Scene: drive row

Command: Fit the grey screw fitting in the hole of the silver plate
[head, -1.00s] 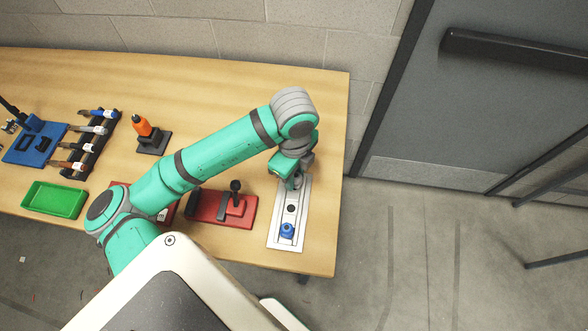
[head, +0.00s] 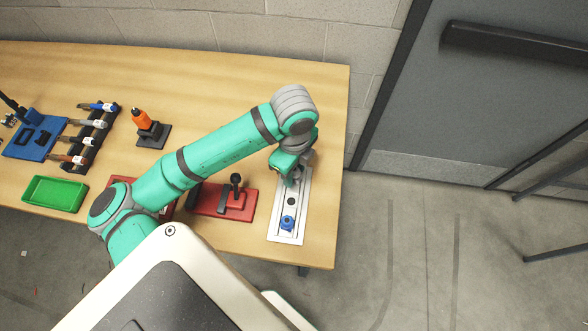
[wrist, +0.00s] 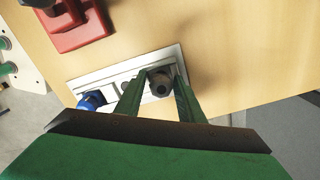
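The silver plate (head: 276,233) lies long-ways toward me at the bench's right end, and it shows in the wrist view (wrist: 90,78). A dark round spot that looks like its hole (head: 291,201) is near its middle. A blue fitting (head: 287,222) stands near its near end. My gripper (wrist: 161,78) is over the far part of the plate. Its two green fingers stand on either side of the grey screw fitting (wrist: 160,85), with no clear gap, and appear closed on it. In the head view my gripper (head: 293,181) hides the fitting. The fitting's lower end is hidden.
A red base with a black-knobbed lever (head: 236,190) stands left of the plate. Further left are an orange-topped tool on a black stand (head: 143,121), a black rack of tools (head: 98,137), a green tray (head: 55,194) and a blue fixture (head: 32,137). The bench's right edge is close.

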